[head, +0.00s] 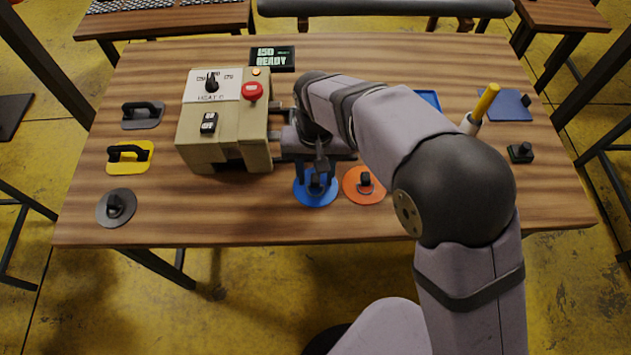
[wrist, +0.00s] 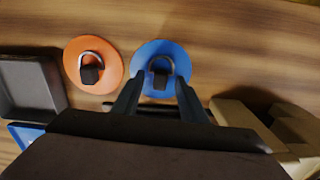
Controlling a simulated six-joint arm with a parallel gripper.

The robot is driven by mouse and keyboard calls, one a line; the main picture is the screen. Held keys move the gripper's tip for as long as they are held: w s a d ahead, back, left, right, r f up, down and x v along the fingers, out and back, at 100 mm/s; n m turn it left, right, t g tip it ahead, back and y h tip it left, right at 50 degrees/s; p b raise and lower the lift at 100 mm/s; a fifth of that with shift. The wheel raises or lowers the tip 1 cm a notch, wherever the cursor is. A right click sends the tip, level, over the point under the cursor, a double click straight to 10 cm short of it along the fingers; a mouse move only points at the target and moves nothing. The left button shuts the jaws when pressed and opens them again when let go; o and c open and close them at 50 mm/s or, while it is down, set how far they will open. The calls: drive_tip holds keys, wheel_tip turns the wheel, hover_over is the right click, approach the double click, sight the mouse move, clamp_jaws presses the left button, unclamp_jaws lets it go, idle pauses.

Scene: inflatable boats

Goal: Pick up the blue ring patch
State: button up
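The blue ring patch (head: 313,195) is a round blue disc with a metal ring and a dark tab, lying flat on the wooden table. In the wrist view the blue ring patch (wrist: 149,56) lies just beyond the fingertips, its ring between them in the picture. My gripper (head: 317,178) is above the blue patch in the head view, partly covering it. In the wrist view my gripper (wrist: 158,88) has its two fingers apart with nothing between them. I cannot tell the exact height above the ring.
An orange ring patch (head: 364,186) lies close beside the blue one. A beige machine (head: 198,150) with a red button stands to the left. A grey ring patch (head: 115,208), a yellow handle patch (head: 129,157) and a grey handle patch (head: 142,115) lie at the left. The front table strip is clear.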

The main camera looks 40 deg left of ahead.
sight(316, 177)
clamp_jaws()
wheel_tip(316, 177, up, 10)
drive_tip(key=shift+b, duration=0.3)
idle(0.4)
drive_tip(key=w+a+m+p, duration=0.4)
drive_tip(key=m+p, duration=0.4)
drive_tip(key=m, duration=0.4)
drive_tip(key=w+a+m+p, duration=0.4)
drive_tip(key=w+m+p, duration=0.3)
drive_tip(key=m, duration=0.5)
drive_tip(key=shift+w+a+p, duration=0.15)
drive_tip(key=shift+a+p, duration=0.2)
drive_tip(key=shift+p, duration=0.9)
